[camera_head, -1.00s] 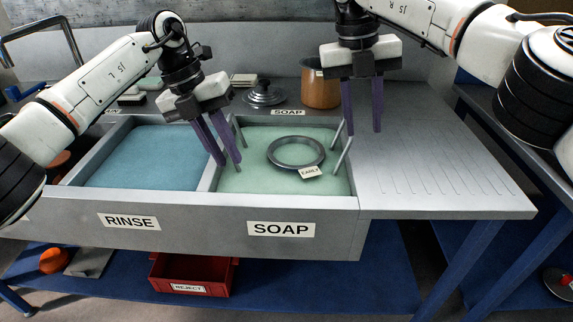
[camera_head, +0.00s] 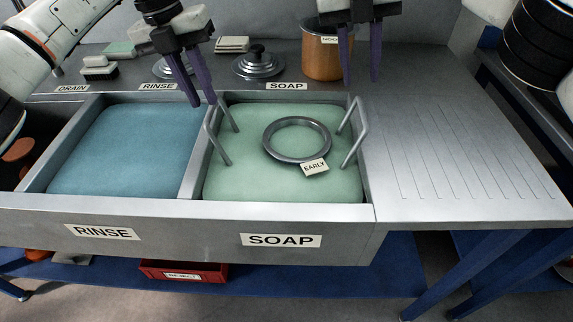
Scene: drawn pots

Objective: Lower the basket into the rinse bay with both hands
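The basket shows only as two upright metal handles in the soap bay, a left handle (camera_head: 218,130) and a right handle (camera_head: 354,132); its body is hidden under the green surface. A grey ring (camera_head: 268,146) with a tag reading EARLY (camera_head: 315,167) lies between the handles. The rinse bay (camera_head: 130,150), left of the divider, has a plain blue surface. My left gripper (camera_head: 204,104) is open and empty, its fingertips just behind and left of the left handle in the picture. My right gripper (camera_head: 360,82) is open and empty, above the right handle in the picture.
A copper pot (camera_head: 321,60) and a stacked grey lid (camera_head: 258,64) stand on the back ledge, behind the soap bay. A divider wall (camera_head: 196,165) separates the bays. The ribbed drainboard (camera_head: 450,150) at right is clear. A red reject bin (camera_head: 185,270) sits below.

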